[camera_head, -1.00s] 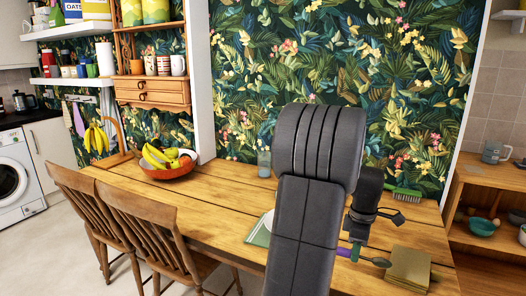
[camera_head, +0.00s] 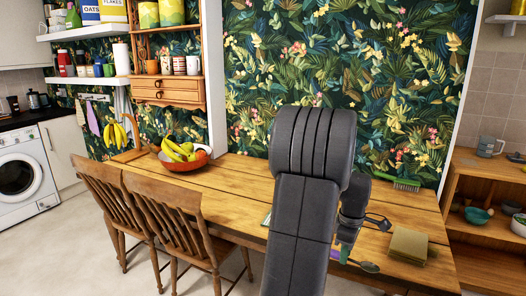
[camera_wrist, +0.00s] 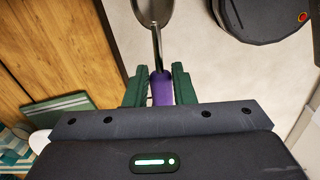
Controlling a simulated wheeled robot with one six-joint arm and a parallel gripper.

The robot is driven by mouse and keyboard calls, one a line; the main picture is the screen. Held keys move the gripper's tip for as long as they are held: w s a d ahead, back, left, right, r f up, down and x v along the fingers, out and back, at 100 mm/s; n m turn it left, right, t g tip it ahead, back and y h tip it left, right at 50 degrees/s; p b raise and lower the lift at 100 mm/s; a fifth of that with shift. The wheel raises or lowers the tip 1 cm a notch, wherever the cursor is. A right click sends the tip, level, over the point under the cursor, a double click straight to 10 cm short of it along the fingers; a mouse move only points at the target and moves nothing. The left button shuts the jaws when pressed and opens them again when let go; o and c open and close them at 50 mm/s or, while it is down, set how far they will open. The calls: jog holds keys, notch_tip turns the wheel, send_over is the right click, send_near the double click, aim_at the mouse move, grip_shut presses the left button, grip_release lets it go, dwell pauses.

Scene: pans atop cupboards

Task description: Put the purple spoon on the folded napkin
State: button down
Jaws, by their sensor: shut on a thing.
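The purple spoon has a purple handle (camera_wrist: 161,88) and a grey metal bowl (camera_wrist: 152,15). My gripper (camera_wrist: 160,86) is shut on the handle with its green fingers, and the bowl points away from it. The spoon bowl also shows in the head view (camera_head: 369,267), beside the dark arm. The wrist view shows floor beneath the spoon, with the table edge to its left. A tan, folded-looking block, apparently the folded napkin (camera_head: 408,244), lies on the table's right part, right of and beyond the spoon. My arm hides part of the table.
The wooden table (camera_head: 245,178) holds a fruit bowl (camera_head: 184,165) at far left and a green brush (camera_head: 398,183) at the back right. A green striped flat thing (camera_wrist: 58,118) lies near a white plate. Chairs (camera_head: 180,225) stand front left; shelves (camera_head: 480,230) stand right.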

jog(key=w+a+f+m+p, duration=0.1)
jog(key=a+f+m+p, duration=0.2)
jog(key=a, duration=0.5)
jog(key=w+a+f+m+p, duration=0.1)
jog(key=a+f+m+p, duration=0.2)
jog(key=a, duration=0.4)
jog(key=w+a+f+m+p, duration=0.1)
jog(key=a+f+m, duration=0.3)
jog(key=a, duration=0.4)
jog(key=shift+w+a+m+p, duration=0.25)
jog(key=shift+a+m+p, duration=0.1)
jog(key=shift+m+p, duration=0.5)
